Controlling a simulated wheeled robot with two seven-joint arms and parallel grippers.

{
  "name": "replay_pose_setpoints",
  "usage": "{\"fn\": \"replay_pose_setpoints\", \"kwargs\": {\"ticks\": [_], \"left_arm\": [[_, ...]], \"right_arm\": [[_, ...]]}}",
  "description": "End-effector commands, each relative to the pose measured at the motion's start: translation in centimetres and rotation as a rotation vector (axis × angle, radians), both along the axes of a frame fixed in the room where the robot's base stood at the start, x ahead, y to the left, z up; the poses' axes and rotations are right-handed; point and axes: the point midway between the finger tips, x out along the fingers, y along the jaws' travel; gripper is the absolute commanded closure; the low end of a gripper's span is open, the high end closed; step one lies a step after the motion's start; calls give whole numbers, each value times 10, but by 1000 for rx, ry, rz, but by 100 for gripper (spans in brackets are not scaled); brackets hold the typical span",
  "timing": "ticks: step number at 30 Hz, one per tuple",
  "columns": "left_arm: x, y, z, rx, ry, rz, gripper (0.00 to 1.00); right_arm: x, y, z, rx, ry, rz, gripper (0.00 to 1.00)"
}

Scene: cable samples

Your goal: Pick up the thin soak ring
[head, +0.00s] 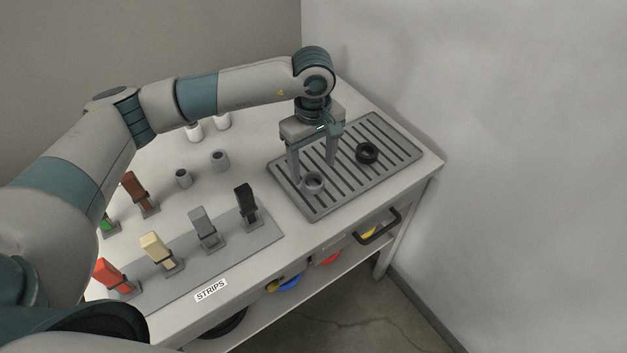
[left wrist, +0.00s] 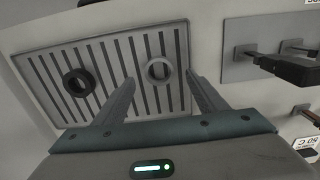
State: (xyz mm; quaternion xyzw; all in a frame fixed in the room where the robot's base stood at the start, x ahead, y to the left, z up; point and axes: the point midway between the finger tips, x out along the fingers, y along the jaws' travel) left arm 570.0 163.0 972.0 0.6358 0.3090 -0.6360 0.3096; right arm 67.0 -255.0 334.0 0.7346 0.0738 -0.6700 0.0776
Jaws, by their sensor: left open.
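Two rings lie on the slatted grey rack (head: 391,128): a light grey ring (head: 314,184) near its front left and a black ring (head: 367,153) farther right. I cannot tell for sure from the pictures which one is the thin soak ring. My left gripper (head: 313,171) points down, open and empty, over the grey ring. In the left wrist view the grey ring (left wrist: 159,70) shows between the fingertips (left wrist: 160,79), and the black ring (left wrist: 78,81) lies outside them to the left. My right gripper is not in view.
Left of the rack, a grey strip base (head: 232,245) labelled STRIPS holds several upright coloured samples, including a black one (head: 246,203). A black drawer handle (head: 377,228) juts from the bench front. A wall stands to the right.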

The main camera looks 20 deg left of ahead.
Motion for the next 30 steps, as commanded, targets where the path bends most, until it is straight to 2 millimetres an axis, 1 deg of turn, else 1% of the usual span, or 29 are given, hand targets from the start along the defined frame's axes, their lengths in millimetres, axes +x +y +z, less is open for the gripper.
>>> {"fn": "replay_pose_setpoints", "kwargs": {"ticks": [1,6,9,13,17,29,30], "left_arm": [[0,0,-1,1,3,1,34],[1,1,-17,2,4,1,34],[1,1,-30,2,5,2,34],[2,0,-43,0,2,1,34],[3,0,-46,1,1,0,34],[3,1,-46,1,0,0,34],[3,1,-46,1,1,0,44]], "right_arm": [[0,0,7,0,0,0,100],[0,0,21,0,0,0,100],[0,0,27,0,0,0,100],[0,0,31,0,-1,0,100],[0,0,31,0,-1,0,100],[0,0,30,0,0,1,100],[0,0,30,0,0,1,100]]}}
